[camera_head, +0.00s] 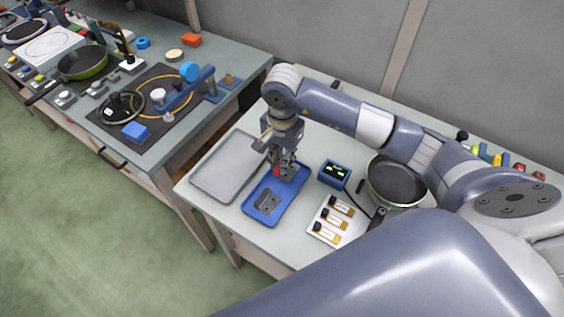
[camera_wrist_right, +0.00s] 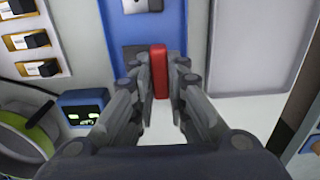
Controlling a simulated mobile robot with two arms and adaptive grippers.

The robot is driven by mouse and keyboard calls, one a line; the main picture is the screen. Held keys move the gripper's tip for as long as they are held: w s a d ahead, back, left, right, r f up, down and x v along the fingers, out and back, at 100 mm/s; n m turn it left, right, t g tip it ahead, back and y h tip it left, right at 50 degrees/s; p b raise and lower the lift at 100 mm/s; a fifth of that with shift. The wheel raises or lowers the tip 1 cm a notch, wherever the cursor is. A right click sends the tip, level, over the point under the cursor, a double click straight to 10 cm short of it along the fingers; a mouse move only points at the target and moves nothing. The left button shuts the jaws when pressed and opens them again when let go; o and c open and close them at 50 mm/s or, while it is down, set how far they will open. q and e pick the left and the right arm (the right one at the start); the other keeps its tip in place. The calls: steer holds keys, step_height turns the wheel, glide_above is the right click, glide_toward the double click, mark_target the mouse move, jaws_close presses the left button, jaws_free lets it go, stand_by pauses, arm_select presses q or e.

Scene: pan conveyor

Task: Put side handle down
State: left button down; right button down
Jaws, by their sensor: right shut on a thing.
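My right gripper (camera_head: 284,172) is shut on a red side handle (camera_wrist_right: 159,72), which stands upright between the fingertips in the right wrist view. In the head view only a small red part of the handle (camera_head: 277,171) shows beside the fingers. The gripper is over the far end of a blue tray (camera_head: 250,207); the tray also shows in the right wrist view (camera_wrist_right: 115,40). I cannot tell whether the handle touches the tray. A dark grey part (camera_head: 267,202) lies in the near half of the tray. My left gripper is not in view.
A grey tray (camera_head: 211,187) lies left of the blue one. To the right are a small display box (camera_head: 334,174), a holder with several labelled pieces (camera_head: 324,236) and a dark pan (camera_head: 396,183). Another bench (camera_head: 150,153) with pans stands at the left.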

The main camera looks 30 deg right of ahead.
steer(key=shift+w+f, duration=0.1)
steer(key=shift+f, duration=0.05)
step_height(320, 180, down, 2)
steer(key=shift+f+p, duration=0.1)
steer(key=shift+p, duration=0.6)
steer(key=shift+f, duration=0.35)
steer(key=shift+d+f, duration=0.1)
steer(key=shift+f, duration=0.2)
steer(key=c, duration=1.9)
jaws_free()
steer(key=shift+c, duration=0.2)
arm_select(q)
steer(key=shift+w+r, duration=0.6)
arm_select(e)
steer(key=shift+o, duration=0.5)
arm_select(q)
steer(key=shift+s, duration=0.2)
